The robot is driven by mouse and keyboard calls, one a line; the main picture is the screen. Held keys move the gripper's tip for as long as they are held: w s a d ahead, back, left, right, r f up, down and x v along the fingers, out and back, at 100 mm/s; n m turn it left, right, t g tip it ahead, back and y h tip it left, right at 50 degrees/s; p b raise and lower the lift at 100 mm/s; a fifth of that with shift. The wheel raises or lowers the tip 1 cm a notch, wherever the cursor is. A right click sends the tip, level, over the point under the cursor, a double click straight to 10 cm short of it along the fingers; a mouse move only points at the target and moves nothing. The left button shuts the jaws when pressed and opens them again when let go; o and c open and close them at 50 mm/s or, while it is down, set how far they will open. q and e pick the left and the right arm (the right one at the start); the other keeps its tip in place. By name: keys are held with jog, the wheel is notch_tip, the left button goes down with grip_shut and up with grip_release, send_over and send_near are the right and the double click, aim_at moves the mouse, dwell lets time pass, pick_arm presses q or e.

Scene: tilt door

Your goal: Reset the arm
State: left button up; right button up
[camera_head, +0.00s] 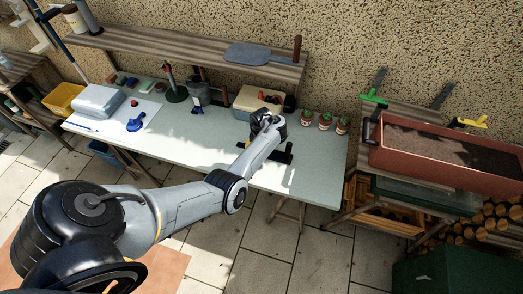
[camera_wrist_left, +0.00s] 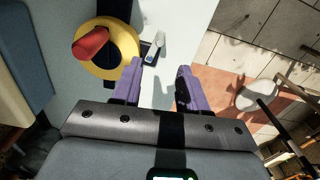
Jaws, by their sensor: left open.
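My left arm (camera_head: 170,205) comes in from the lower left in the head view and reaches over the pale workbench (camera_head: 190,165). Its wrist end (camera_head: 267,122) is above the bench's right half, in front of a cream box (camera_head: 262,98). The fingertips cannot be made out there. In the left wrist view my left gripper (camera_wrist_left: 158,80) has its two purple fingers apart with nothing between them. Beyond the left finger is a yellow round thing (camera_wrist_left: 88,62) with a red knob (camera_wrist_left: 91,42), apart from the fingers. My right gripper is not in view. No door shows.
Three small potted plants (camera_head: 325,122) stand on the bench's right end. A wooden shelf (camera_head: 180,48) runs behind the bench. A reddish planter of soil (camera_head: 445,160) stands at right. Paved floor is open in front.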

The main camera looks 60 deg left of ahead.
pick_arm(q)
jog(key=s+f+m+g+y+p, duration=0.1)
jog(key=s+f+m+p, duration=0.2)
jog(key=s, duration=0.9)
jog(key=s+f+m+g+y+p, duration=0.1)
jog(key=s+m+g+y+p, duration=0.2)
jog(key=s, duration=0.8)
jog(key=w+d+r+m+t+h+p, duration=0.1)
jog(key=d+r+m+t+h+p, duration=0.3)
jog(key=d+r+m, duration=1.8)
jog(key=d+r+t+p, duration=0.1)
jog(key=d+r+t, duration=0.2)
jog(key=d+r, duration=0.2)
jog(key=shift+w+d+r+t, duration=0.2)
jog(key=shift+d+t, duration=0.1)
jog(key=shift+d, duration=0.55)
